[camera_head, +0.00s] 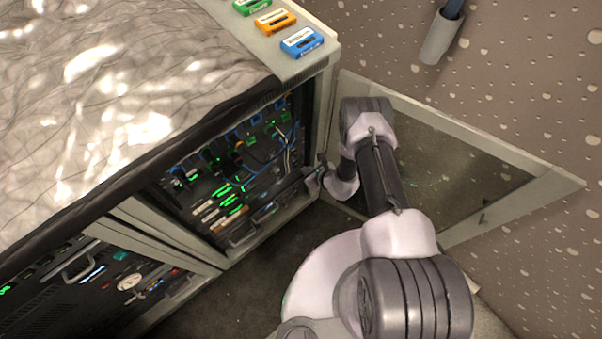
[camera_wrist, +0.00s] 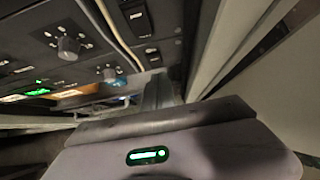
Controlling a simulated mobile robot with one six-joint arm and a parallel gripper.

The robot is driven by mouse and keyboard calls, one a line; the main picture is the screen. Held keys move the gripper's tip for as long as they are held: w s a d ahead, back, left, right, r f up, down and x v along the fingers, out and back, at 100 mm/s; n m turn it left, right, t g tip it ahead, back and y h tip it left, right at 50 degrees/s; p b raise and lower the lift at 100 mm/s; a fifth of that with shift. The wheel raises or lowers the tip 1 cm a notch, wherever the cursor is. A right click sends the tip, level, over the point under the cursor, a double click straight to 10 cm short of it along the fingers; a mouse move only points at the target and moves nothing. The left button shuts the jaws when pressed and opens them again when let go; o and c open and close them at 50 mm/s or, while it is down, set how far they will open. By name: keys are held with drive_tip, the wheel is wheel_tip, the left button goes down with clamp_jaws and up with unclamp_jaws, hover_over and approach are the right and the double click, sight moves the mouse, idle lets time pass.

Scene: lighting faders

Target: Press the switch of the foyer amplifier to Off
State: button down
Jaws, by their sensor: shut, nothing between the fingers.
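My gripper (camera_wrist: 158,92) is shut and empty, its narrow fingers pointing toward the front of the rack units in the wrist view. Two black rocker switches stand on the dark panels there: an upper switch (camera_wrist: 137,17) and a lower switch (camera_wrist: 152,57), the lower one just above and left of the fingertips. I cannot tell whether the fingers touch anything. The label texts are too small to read, so I cannot tell which unit is the foyer amplifier. In the head view my wrist reaches into the open right rack bay (camera_head: 235,185) from the right.
A glass door (camera_head: 470,165) stands open right of the bay, behind my arm. Cables (camera_head: 270,160) hang among the rack units. Round knobs (camera_wrist: 68,47) and a handle (camera_wrist: 105,106) stick out of the panels. Green, orange and blue tagged blocks (camera_head: 301,42) lie on top.

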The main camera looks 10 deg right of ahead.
drive_tip(key=p+v, duration=0.4)
drive_tip(key=v, duration=0.6)
drive_tip(key=shift+s+p, duration=0.4)
drive_tip(key=shift+s, duration=0.1)
drive_tip(key=shift+d, duration=0.1)
